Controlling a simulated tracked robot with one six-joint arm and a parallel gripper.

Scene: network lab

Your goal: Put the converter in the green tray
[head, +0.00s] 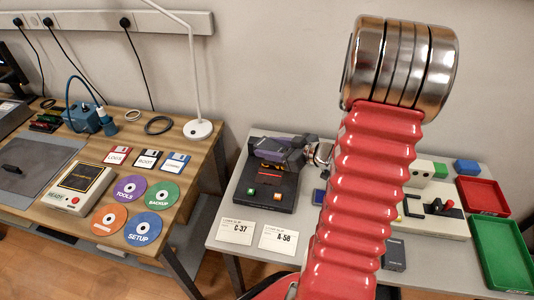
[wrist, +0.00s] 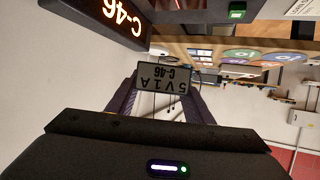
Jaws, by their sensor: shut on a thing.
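My gripper (head: 262,150) is at the left end of the right table, above the black device (head: 268,196). In the wrist view its two dark purple fingers (wrist: 163,88) are shut on a small converter (wrist: 163,78), whose pale label reads "5V1A C-46" upside down. In the head view my gripper hides the converter. The green tray (head: 503,246) is at the right front of the same table, far from my gripper, and its visible floor is bare.
A lit "C-46" display (wrist: 105,18) is close to my gripper. Cards C-37 (head: 236,230) and A-58 (head: 278,239) lie in front. A red tray (head: 483,195) is behind the green one. A beige joystick device (head: 440,222) stands between. My red arm hides the table's middle.

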